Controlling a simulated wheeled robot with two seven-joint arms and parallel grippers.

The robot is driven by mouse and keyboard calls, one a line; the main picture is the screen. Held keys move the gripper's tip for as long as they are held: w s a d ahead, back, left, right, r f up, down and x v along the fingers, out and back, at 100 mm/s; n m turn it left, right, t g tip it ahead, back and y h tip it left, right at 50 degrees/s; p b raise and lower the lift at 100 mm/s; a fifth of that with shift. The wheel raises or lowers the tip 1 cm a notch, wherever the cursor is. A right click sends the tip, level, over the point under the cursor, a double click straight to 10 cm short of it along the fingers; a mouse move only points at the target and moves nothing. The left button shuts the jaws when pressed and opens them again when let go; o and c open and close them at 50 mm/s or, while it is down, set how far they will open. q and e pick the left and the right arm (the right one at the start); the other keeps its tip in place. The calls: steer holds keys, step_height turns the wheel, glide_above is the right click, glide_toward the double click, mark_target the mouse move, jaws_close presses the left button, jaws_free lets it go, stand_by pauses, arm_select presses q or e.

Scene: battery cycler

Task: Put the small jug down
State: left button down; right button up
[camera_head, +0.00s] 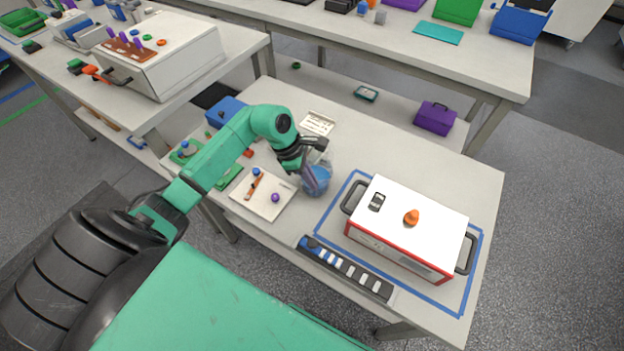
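The small jug (320,184) is clear with blue liquid in it. It is at the middle of the white table, just left of the blue taped outline. My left gripper (312,176) reaches in from the left and its dark fingers are at the jug's near left side, seemingly closed on it. The fingers and wrist cover part of the jug. Whether its base touches the table is hard to tell. My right gripper is not in view.
A white and red cycler box (408,232) with dark handles stands inside the blue tape at right. A dark strip of cells (345,269) lies in front. A white board (262,208) with small items lies left of the jug. Bare table (420,150) lies behind.

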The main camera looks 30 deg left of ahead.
arm_select(q)
steer(key=shift+f, duration=0.6)
steer(key=shift+f, duration=0.15)
steer(key=c, duration=1.1)
jaws_free()
